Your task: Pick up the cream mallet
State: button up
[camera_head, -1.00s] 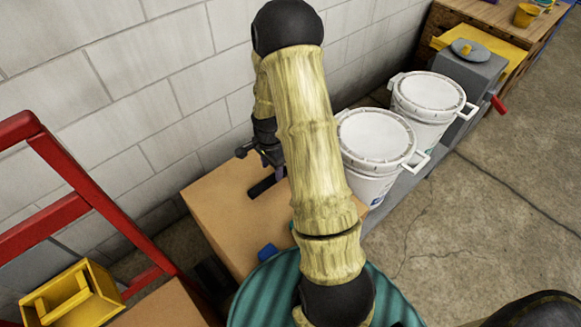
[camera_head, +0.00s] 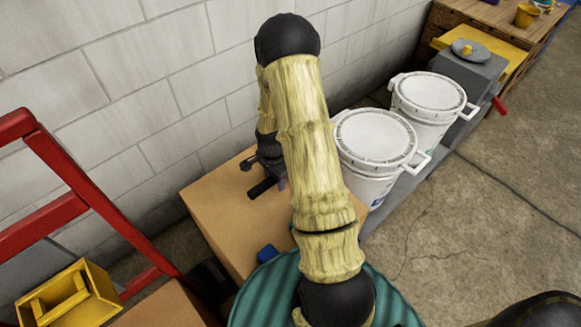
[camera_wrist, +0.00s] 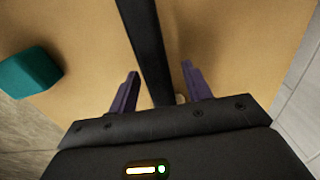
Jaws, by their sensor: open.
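A black bar, apparently the mallet's handle (camera_wrist: 148,40), runs between the two purple fingers of my gripper (camera_wrist: 160,68) in the wrist view. The fingers are open, one on each side of it with gaps. A small cream patch (camera_wrist: 180,99) shows by the right finger's base; it may be the mallet's head, mostly hidden by my gripper. In the head view the black handle (camera_head: 262,188) lies on the cardboard-coloured box top (camera_head: 222,208). My gripper (camera_head: 281,183) is low over the box there, largely hidden behind my arm.
A blue block (camera_head: 268,253) sits near the box's front edge; a teal block shows at left in the wrist view (camera_wrist: 28,72). White buckets (camera_head: 375,135) stand right of the box. A block wall (camera_head: 120,80) rises behind, and a red frame (camera_head: 75,185) stands left.

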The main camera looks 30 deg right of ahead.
grip_shut()
jog(key=shift+r, duration=0.1)
notch_tip(320, 180, up, 10)
jog(key=shift+f+p, duration=0.1)
jog(key=shift+p, duration=0.7)
